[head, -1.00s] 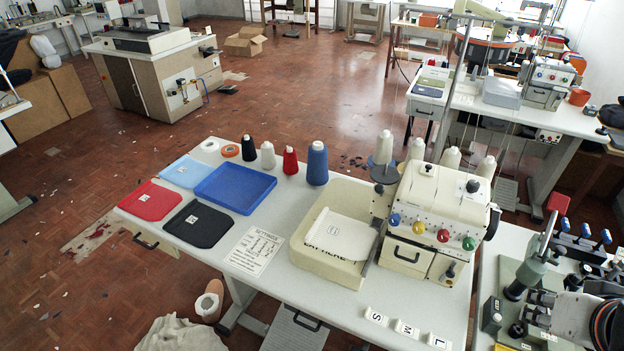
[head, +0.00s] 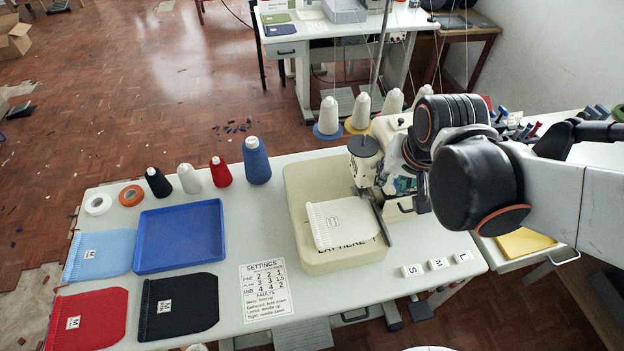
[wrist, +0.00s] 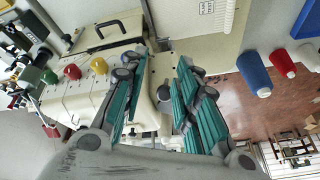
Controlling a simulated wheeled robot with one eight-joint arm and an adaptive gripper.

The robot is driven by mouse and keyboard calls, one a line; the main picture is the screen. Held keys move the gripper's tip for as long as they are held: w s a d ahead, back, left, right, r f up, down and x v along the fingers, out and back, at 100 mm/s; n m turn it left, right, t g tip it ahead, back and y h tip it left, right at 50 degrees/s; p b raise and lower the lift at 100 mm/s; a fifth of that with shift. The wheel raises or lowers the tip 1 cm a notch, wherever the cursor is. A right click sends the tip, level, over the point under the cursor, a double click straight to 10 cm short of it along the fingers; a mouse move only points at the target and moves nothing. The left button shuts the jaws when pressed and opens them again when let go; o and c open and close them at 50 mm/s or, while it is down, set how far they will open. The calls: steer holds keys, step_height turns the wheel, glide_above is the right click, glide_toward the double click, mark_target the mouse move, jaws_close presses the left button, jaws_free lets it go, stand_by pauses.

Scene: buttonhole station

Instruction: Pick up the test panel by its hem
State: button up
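The test panel, a cream cloth piece (head: 345,221) with a small printed label, lies on the cream machine bed (head: 300,180). Its ribbed hem (head: 314,226) is on the left in the head view. In the wrist view, part of the panel (wrist: 208,18) shows at the top with its ribbed edge to the right. My gripper (wrist: 160,60) is open and empty, its teal-padded fingers apart. It is above the sewing machine, apart from the panel. In the head view my arm hides most of the gripper and machine.
Light blue (head: 98,255), red (head: 88,318) and black (head: 178,306) panels and a blue tray (head: 180,236) lie at the left. Thread cones, including a blue one (head: 256,160), stand along the back edge. The presser arm (head: 365,170) rises beside the panel. A settings card (head: 266,291) lies in front.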

steer(key=w+a+f+m+g+p, duration=0.1)
steer(key=w+a+f+g+p, duration=0.15)
steer(key=a+f, duration=0.3)
steer(key=n+g+b, duration=0.2)
steer(key=n+b, duration=0.3)
steer(key=n, duration=0.1)
glide_above(314, 223)
step_height(314, 223, down, 6)
steer(key=r, duration=0.1)
steer(key=shift+h, duration=0.3)
step_height(314, 223, down, 7)
steer(key=b, duration=0.4)
steer(key=shift+s, duration=0.15)
steer(key=shift+b, duration=0.4)
steer(key=shift+f, duration=0.15)
steer(key=shift+f+b, duration=0.25)
steer(key=shift+b, duration=0.2)
steer(key=shift+f+b, duration=0.55)
steer(key=shift+f, duration=0.3)
steer(key=shift+r, duration=0.1)
